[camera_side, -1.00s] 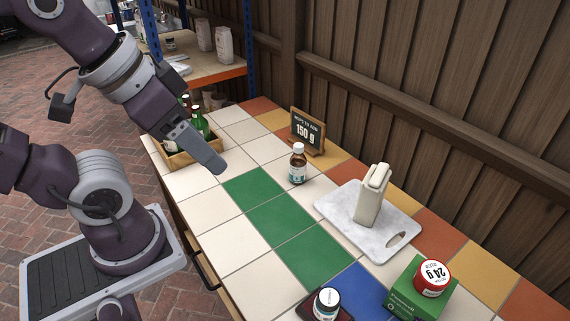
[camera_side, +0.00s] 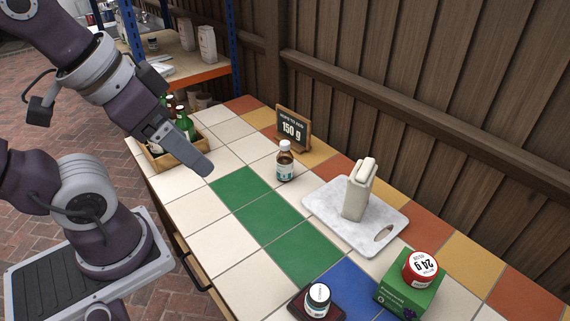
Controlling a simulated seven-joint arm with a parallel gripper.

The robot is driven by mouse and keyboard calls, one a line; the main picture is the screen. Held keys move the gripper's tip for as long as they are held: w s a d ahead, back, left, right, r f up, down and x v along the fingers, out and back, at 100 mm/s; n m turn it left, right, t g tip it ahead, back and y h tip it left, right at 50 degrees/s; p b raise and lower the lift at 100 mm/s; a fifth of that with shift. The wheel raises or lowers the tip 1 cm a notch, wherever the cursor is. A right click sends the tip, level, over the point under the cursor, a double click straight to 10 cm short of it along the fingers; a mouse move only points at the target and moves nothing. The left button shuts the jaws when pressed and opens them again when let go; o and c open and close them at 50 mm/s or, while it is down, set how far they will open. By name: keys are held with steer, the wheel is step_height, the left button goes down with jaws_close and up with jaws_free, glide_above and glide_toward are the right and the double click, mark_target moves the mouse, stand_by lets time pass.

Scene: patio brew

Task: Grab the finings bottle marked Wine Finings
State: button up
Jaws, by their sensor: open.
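A small brown bottle (camera_side: 285,164) with a white cap and a white-and-teal label stands upright on the tiled counter, beside the green tiles. Its label is too small to read. A short, dark jar (camera_side: 318,301) with a white lid stands at the front on a dark red pad; its print is not legible either. My gripper (camera_side: 205,169) is open and empty above the pale tiles, to the left of the brown bottle and apart from it. Its fingers overlap in this view, so the gap between them is hidden.
A small sign reading 150 g (camera_side: 292,129) stands behind the bottle. A marble board (camera_side: 326,215) bears a pale upright packet (camera_side: 357,195). A green box (camera_side: 407,297) carries a red tin (camera_side: 420,268). A wooden crate (camera_side: 176,156) holds green bottles. Green tiles are clear.

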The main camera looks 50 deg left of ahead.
step_height(320, 180, up, 4)
steer(key=n+t+y, duration=0.3)
steer(key=t+y, duration=0.1)
steer(key=t, duration=0.3)
glide_above(280, 170)
steer(key=s+d, duration=0.1)
steer(key=s, duration=0.3)
step_height(280, 170, down, 2)
steer(key=f, duration=3.5)
steer(key=shift+w+d+f, duration=0.1)
steer(key=shift+d+f, duration=0.15)
steer(key=shift+f, duration=0.05)
steer(key=x, duration=0.7)
steer(key=shift+w+a+r, duration=0.1)
steer(key=shift+a+r, duration=0.05)
jaws_close()
